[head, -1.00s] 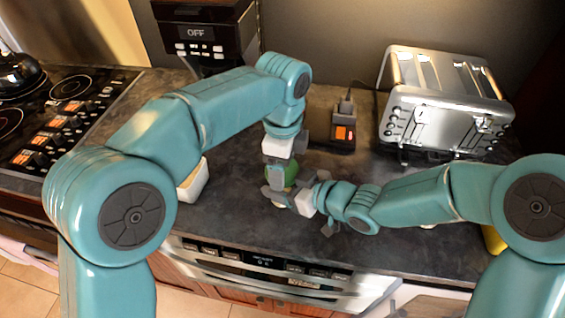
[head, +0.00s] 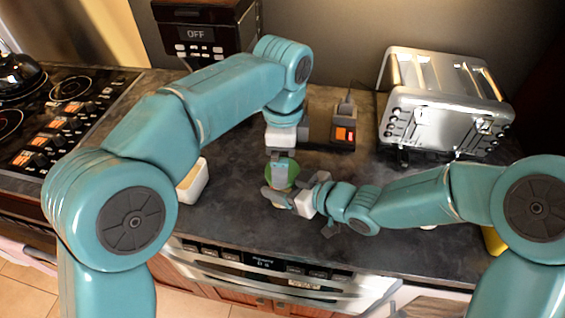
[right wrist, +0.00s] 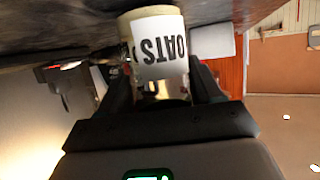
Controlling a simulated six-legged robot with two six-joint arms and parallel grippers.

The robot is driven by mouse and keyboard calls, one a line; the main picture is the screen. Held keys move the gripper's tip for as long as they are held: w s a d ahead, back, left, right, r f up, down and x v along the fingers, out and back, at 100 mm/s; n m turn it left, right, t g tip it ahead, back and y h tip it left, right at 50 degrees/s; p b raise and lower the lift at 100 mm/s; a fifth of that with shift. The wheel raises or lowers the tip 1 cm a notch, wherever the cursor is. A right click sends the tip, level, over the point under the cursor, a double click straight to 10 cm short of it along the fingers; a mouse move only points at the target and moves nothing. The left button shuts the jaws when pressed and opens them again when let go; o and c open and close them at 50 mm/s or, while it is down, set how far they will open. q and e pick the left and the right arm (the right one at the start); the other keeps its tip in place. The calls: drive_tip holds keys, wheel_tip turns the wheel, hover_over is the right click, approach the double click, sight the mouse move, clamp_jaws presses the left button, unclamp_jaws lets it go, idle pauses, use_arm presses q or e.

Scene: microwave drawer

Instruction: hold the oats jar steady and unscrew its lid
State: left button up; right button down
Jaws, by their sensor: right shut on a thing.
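The oats jar stands on the dark counter near its front edge. In the head view its green lid (head: 291,171) shows on top, and the body is mostly hidden by my right gripper (head: 278,198). In the right wrist view the jar (right wrist: 160,52) appears upside down with its "OATS" label, between the two dark fingers of my right gripper, which is shut on the jar body. My left gripper (head: 279,167) points down from above, with a grey finger in front of the lid. Whether its fingers press on the lid is hidden.
A white block-like container (head: 193,188) stands left of the jar. A silver toaster (head: 445,105) is at the back right, a small dark device with an orange display (head: 343,136) behind the jar. A stove (head: 50,115) is at the left, a coffee machine (head: 205,35) at the back.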

use_arm(q)
drive_tip(key=shift+r, duration=0.8)
drive_tip(key=shift+c, duration=0.3)
drive_tip(key=m, duration=0.2)
drive_tip(key=shift+s+a+r+m, duration=0.1)
drive_tip(key=shift+r+m, duration=0.05)
drive_tip(key=shift+m, duration=0.25)
drive_tip(key=shift+a+r+m, duration=0.1)
drive_tip(key=shift+r+m, duration=0.15)
drive_tip(key=shift+m, duration=0.85)
drive_tip(key=m, duration=0.1)
drive_tip(key=r+m, duration=0.1)
drive_tip(key=m, duration=0.1)
drive_tip(key=shift+r, duration=0.1)
drive_tip(key=shift+r+m, duration=0.55)
drive_tip(key=shift+m, duration=0.55)
drive_tip(key=f, duration=0.7)
drive_tip(key=shift+d+f, duration=0.2)
drive_tip(key=shift+f, duration=0.1)
